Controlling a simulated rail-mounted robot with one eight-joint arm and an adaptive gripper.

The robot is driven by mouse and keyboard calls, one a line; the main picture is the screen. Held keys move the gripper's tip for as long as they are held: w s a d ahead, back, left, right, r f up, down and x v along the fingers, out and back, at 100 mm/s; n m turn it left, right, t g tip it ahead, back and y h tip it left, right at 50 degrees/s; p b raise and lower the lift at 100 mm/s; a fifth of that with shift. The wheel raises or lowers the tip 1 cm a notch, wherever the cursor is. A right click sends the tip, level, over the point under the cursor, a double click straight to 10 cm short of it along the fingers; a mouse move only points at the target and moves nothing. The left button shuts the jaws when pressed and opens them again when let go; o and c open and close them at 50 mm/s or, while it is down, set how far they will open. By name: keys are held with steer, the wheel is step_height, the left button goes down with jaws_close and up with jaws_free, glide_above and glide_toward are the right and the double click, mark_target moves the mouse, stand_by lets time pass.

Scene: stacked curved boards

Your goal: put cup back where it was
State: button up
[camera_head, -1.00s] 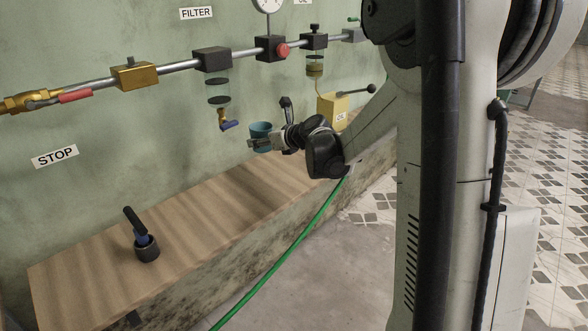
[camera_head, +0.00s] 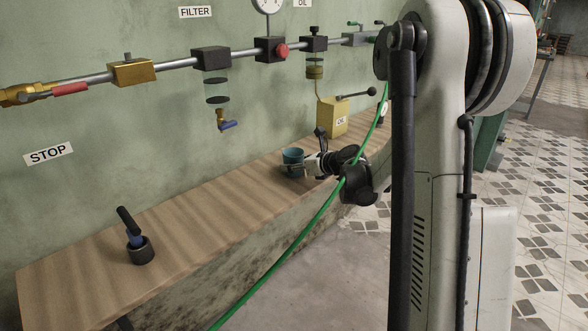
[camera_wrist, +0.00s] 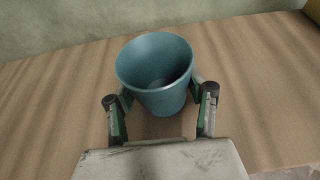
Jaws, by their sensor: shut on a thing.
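The teal cup (camera_head: 291,157) is upright in my gripper (camera_head: 293,168) over the right part of the wooden bench (camera_head: 205,215). In the wrist view the cup (camera_wrist: 154,70) looks empty inside, with the fingers of my gripper (camera_wrist: 160,108) on either side of it. My gripper is shut on the cup. The cup's base is low, close to the bench top; I cannot tell whether it touches.
A black holder with a dark-handled tool (camera_head: 139,247) stands on the bench's left part. The filter with a blue tap (camera_head: 222,122) hangs on the wall pipe. A yellow oil box (camera_head: 333,117) is behind my gripper. A green hose (camera_head: 300,235) crosses in front. The bench middle is clear.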

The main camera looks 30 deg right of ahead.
steer(key=shift+f, duration=0.3)
steer(key=shift+f, duration=0.15)
steer(key=o, duration=1.3)
steer(key=shift+r, duration=0.2)
